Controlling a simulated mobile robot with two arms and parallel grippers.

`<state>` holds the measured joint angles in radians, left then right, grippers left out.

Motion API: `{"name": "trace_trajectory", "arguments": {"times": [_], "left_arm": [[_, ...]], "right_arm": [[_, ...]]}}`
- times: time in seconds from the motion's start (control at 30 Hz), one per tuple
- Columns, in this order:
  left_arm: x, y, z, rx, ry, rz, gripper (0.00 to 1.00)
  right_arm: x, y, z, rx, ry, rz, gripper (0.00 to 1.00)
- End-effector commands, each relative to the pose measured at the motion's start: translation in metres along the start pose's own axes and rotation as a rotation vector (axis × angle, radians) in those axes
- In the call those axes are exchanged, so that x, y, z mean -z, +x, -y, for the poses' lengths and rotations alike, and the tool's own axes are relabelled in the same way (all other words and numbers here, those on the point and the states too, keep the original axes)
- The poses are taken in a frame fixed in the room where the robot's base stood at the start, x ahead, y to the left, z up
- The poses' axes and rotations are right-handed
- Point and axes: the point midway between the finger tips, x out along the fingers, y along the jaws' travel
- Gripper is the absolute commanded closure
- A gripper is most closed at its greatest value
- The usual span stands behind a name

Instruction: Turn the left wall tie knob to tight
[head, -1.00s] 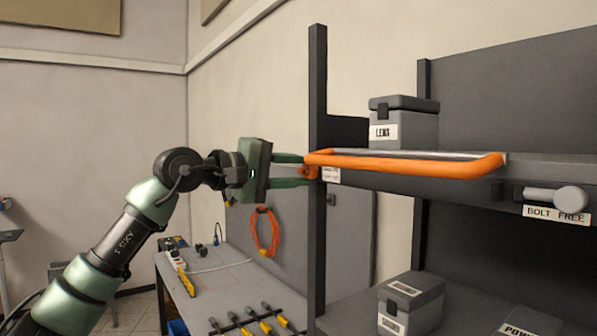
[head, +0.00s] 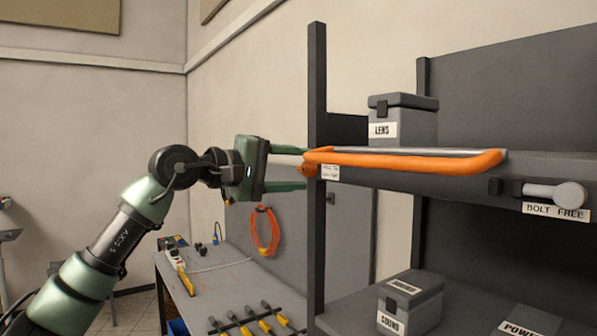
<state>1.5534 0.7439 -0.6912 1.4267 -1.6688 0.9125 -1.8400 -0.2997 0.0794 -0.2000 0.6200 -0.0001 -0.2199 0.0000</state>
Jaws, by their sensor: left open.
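The left wall tie knob (head: 308,169) is a small orange knob at the left end of the shelf, beside the dark upright post. A small white label (head: 330,172) sits just right of it, its text too small to read. My left gripper (head: 304,168) comes in from the left. It is open, with one green finger above the knob's height and the other below it. The fingertips reach the knob's area but appear apart from it. The knob's exact setting cannot be told. My right gripper is not in view.
An orange rail (head: 420,162) runs along the shelf front. A LENS case (head: 405,118) stands on the shelf; a SOUND case (head: 410,302) is below. A grey bolt (head: 555,194) labelled BOLT FREE is at right. A bench (head: 215,280) with tools stands lower left.

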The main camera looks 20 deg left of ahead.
Motion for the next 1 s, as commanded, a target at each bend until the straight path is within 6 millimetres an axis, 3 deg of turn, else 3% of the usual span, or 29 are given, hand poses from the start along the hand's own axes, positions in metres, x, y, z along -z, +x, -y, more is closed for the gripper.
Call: {"name": "trace_trajectory", "arguments": {"times": [0.2,0.4,1.0], "left_arm": [[0.0,-0.037,0.004,-0.002,0.003,-0.004,0.49],[0.0,-0.064,0.003,0.0,0.001,-0.002,0.49],[-0.002,-0.069,0.002,-0.002,-0.007,0.006,0.49]], "right_arm": [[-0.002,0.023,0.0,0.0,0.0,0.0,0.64],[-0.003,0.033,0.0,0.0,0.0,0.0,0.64],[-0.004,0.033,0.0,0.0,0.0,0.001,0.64]]}}
